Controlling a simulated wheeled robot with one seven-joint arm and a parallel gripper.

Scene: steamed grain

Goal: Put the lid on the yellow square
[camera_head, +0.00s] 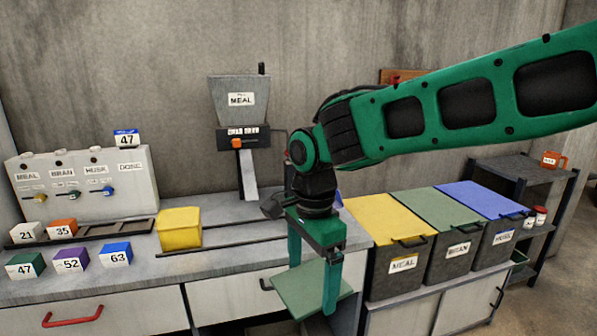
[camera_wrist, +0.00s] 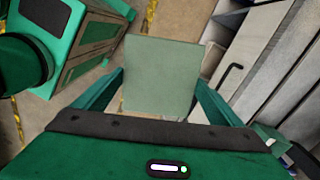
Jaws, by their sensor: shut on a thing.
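My gripper (camera_head: 314,276) is shut on a flat, pale green square plate, the lid (camera_head: 306,291), in front of the counter's drawers. In the wrist view the lid (camera_wrist: 160,75) sits between the two fingers, with floor beyond it. A yellow box (camera_head: 179,229) stands on the counter to the left, apart from my gripper.
Bins with yellow (camera_head: 388,219), green (camera_head: 436,209) and blue (camera_head: 484,199) tops stand right of my gripper. Numbered blocks, including a purple one (camera_head: 71,260), sit at left. A meal hopper (camera_head: 240,101) stands behind. Dark rails cross the counter.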

